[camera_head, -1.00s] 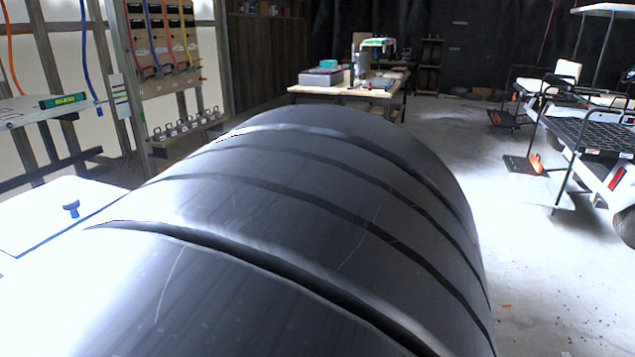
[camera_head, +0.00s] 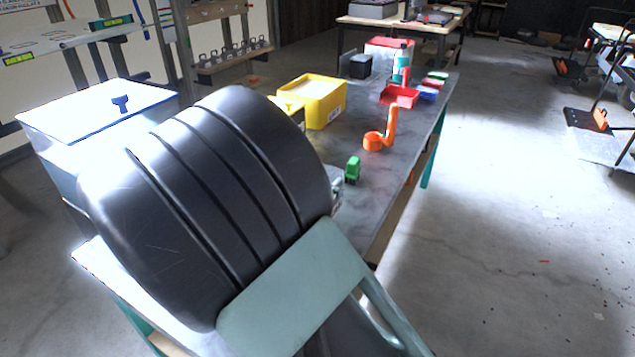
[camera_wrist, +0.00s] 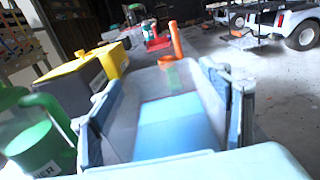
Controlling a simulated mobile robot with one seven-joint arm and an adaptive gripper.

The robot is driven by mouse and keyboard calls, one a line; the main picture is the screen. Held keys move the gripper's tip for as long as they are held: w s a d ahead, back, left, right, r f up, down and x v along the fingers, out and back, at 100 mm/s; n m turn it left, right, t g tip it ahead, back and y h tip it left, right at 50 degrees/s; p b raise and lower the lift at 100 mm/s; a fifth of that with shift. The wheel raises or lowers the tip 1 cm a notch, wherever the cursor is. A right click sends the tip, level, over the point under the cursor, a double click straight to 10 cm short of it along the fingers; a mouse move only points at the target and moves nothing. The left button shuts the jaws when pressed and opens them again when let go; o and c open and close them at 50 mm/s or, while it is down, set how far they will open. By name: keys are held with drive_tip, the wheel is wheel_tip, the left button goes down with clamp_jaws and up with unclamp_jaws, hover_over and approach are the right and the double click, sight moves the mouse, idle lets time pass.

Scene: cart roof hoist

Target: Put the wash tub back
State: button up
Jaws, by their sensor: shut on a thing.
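My gripper (camera_wrist: 160,118) shows in the wrist view, with one blue-grey finger on each side. It is shut on a pale grey and light blue, tub-like thing (camera_wrist: 172,128) between the fingers, which I take for the wash tub. Its far wall looks see-through, and its underside is hidden. In the head view, my dark ribbed arm part and a grey-green arm link cover the near end of the workbench. They hide the gripper and the held thing there. I cannot tell whether the tub touches the bench.
A green container (camera_wrist: 38,145) stands close beside the left finger. A yellow bin (camera_head: 325,103), an orange piece (camera_head: 375,140), a small green block (camera_head: 353,170) and a red tray (camera_head: 400,97) stand on the grey workbench (camera_head: 410,150). A white box (camera_head: 80,110) is left. Open floor (camera_head: 500,220) lies right.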

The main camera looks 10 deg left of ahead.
drive_tip(key=shift+f, duration=1.35)
drive_tip(key=shift+f+b, duration=0.1)
drive_tip(key=shift+b, duration=0.2)
drive_tip(key=o, duration=2.1)
drive_tip(key=shift+f, duration=0.1)
drive_tip(key=shift+s+a, duration=0.1)
drive_tip(key=shift+s, duration=0.05)
drive_tip(key=p+v, duration=0.2)
drive_tip(key=v, duration=0.9)
drive_tip(key=shift+s+a, duration=0.1)
drive_tip(key=shift+s, duration=0.3)
